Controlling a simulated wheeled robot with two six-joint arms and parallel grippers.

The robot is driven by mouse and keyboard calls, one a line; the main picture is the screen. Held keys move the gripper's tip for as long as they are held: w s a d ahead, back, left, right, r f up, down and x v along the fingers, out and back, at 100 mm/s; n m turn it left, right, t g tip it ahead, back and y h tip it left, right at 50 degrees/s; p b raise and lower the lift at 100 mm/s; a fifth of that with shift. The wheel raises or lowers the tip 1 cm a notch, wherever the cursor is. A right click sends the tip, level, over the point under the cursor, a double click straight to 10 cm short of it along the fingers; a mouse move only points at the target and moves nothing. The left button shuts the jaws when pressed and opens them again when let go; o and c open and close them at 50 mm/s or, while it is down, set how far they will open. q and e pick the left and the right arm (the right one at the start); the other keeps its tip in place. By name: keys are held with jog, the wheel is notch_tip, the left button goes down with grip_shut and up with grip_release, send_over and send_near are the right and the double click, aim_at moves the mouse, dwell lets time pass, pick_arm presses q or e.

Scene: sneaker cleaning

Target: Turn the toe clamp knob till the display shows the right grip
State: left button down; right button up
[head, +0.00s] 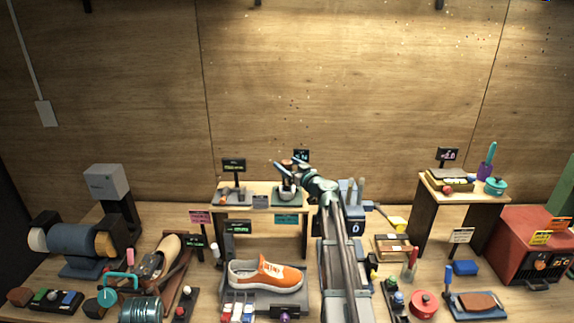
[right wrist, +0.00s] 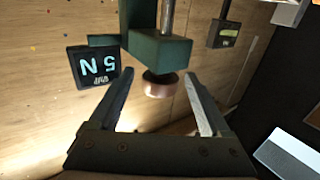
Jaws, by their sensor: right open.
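The copper-coloured toe clamp knob (right wrist: 158,84) hangs on a dark green block (right wrist: 158,50) with a metal rod in the right wrist view. My right gripper (right wrist: 159,75) is open, with its fingertips on either side of the knob and gaps visible on both sides. A dark display (right wrist: 94,66) beside it appears upside down and seems to read 5 N. In the head view my right gripper (head: 284,167) is at the clamp's green base (head: 287,199) on the small raised shelf, and it partly hides the clamp. The display (head: 301,155) stands just behind it, too small to read surely. My left gripper is not in view.
An orange sneaker (head: 266,275) lies on a grey stand below the shelf (head: 226,208). Another small display (head: 234,165) stands at the shelf's left. A second raised table (head: 465,195) and a red machine (head: 520,245) stand right. The wooden wall is close behind.

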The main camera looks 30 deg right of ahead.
jog(key=shift+w, duration=0.25)
grip_shut()
dwell(0.3)
jog(key=shift+a+m+h, duration=0.1)
jog(key=shift+m+h, duration=0.2)
jog(key=shift+h, duration=0.2)
